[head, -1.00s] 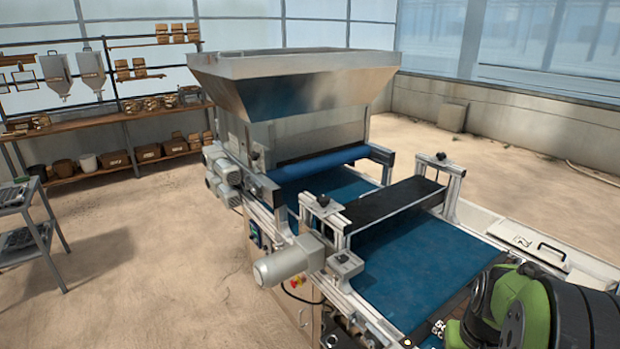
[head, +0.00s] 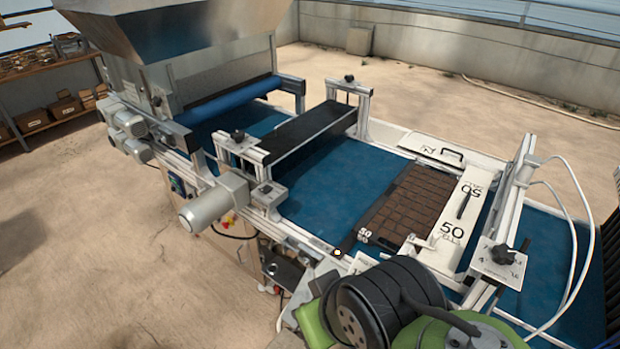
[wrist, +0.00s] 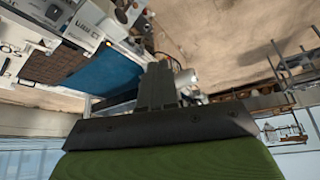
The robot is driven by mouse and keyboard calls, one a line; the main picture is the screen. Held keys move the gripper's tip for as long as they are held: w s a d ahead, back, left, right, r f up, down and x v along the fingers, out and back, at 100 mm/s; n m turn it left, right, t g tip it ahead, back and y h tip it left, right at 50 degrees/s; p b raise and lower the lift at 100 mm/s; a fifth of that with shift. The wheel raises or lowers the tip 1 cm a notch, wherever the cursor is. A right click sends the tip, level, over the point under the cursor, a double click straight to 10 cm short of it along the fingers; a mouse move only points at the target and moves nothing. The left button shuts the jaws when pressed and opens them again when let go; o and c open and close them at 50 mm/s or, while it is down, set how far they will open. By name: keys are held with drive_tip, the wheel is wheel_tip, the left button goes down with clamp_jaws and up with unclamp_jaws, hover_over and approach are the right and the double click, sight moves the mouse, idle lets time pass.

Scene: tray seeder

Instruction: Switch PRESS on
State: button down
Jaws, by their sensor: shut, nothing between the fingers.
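The seeder machine fills the head view, with a blue belt (head: 330,185) under a black press bar (head: 310,135). No switch labelled PRESS can be read. Small red and yellow controls (head: 228,222) sit low on the machine's near side, below a grey motor (head: 213,203). A small control panel (head: 177,184) shows further left, partly hidden by the frame. My gripper (wrist: 158,72) shows in the wrist view, its dark fingers together and empty. It appears apart from the machine. In the head view only my green and black arm shows; the fingers are hidden.
A dark seed tray (head: 410,205) with brown cells lies on the belt, beside a white plate (head: 462,215) marked 50. White hoses (head: 572,235) curve down at the right. A steel hopper (head: 180,30) stands at the back left. Bare floor (head: 90,240) lies open at the left.

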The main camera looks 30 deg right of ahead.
drive_tip(key=w+d+f+n+g+b, duration=0.1)
drive_tip(key=w+d+f+b, duration=0.15)
drive_tip(key=w+d, duration=0.35)
drive_tip(key=w+d+f+n+g+b, duration=0.1)
drive_tip(key=w+d+f+b, duration=0.15)
drive_tip(key=d, duration=0.55)
drive_tip(key=s+d+f+n+b, duration=0.1)
drive_tip(key=s+d+f, duration=0.1)
drive_tip(key=d, duration=0.6)
drive_tip(key=s+d+f+n+y+b, duration=0.1)
drive_tip(key=d+f, duration=0.3)
drive_tip(key=d, duration=0.4)
drive_tip(key=shift+s+d+n+b, duration=0.25)
drive_tip(key=shift+s+n+b, duration=0.2)
drive_tip(key=shift+b, duration=0.2)
drive_tip(key=shift+s+r+g, duration=0.1)
drive_tip(key=shift+g, duration=0.2)
drive_tip(key=shift+s+a+r, duration=0.25)
drive_tip(key=shift+a+r, duration=0.05)
drive_tip(key=shift+a, duration=0.4)
